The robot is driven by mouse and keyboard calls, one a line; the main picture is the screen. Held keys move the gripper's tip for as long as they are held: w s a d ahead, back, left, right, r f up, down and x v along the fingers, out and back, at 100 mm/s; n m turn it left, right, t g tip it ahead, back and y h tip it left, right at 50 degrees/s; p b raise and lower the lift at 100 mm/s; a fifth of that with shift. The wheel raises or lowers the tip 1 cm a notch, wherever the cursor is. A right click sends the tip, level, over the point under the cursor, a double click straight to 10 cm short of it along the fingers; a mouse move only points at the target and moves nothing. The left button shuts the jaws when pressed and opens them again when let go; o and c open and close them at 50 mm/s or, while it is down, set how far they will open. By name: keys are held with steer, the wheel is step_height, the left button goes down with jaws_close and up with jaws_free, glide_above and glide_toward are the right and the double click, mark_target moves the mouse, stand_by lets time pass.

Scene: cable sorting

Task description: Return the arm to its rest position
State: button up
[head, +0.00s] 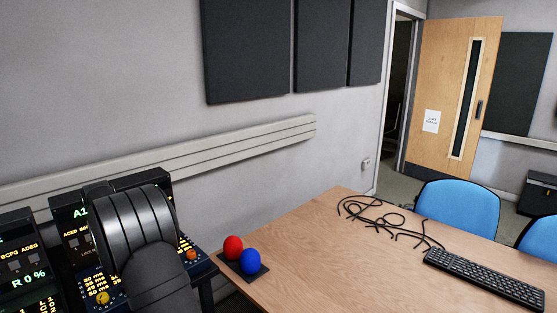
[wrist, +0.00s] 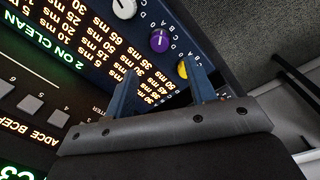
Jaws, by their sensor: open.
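My arm (head: 140,235) shows as a dark grey ribbed link at the lower left of the head view, in front of the instrument panels. It hides part of them, and my gripper cannot be made out there. In the wrist view my gripper (wrist: 162,82) has its two blue fingers apart, with nothing between them. The fingers are over or near a lit panel (wrist: 105,60) with orange "ms" lettering and knobs. I cannot tell whether they touch it. A yellow knob (wrist: 182,69) shows close to the right finger, and a purple knob (wrist: 159,41) lies further up.
A wooden table (head: 330,255) bears tangled black cables (head: 375,213), a keyboard (head: 485,278), and a red ball (head: 233,247) and a blue ball (head: 251,261) on a dark plate. Blue chairs (head: 458,207) stand at the right. The table's middle is clear.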

steer(key=shift+s+r, duration=0.1)
steer(key=shift+r, duration=2.05)
steer(key=shift+d, duration=0.1)
